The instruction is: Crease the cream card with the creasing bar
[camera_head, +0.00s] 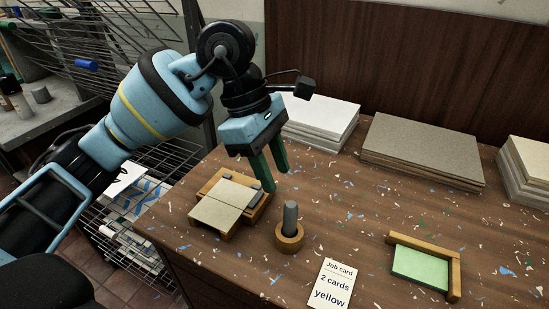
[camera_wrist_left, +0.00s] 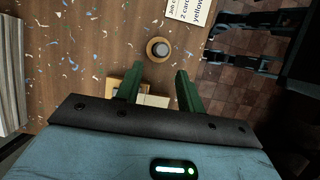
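A cream card (camera_head: 214,212) lies on a wooden jig (camera_head: 262,207) near the table's front left edge. A line runs across the card between its two halves. A grey upright bar (camera_head: 290,215), which looks like the creasing bar, stands in a round wooden holder (camera_head: 289,241) right of the jig. The holder also shows in the left wrist view (camera_wrist_left: 159,49). My left gripper (camera_head: 278,182) is open and empty, pointing down above the jig's right side. In the left wrist view, its green fingers (camera_wrist_left: 157,79) are apart, with part of the jig behind them.
A job card (camera_head: 331,284) reading "2 cards yellow" lies at the front. A green piece (camera_head: 420,266) sits in a wooden corner frame (camera_head: 455,275) at the right. White (camera_head: 322,112) and grey-brown (camera_head: 422,145) stacks line the back. Paper scraps litter the table.

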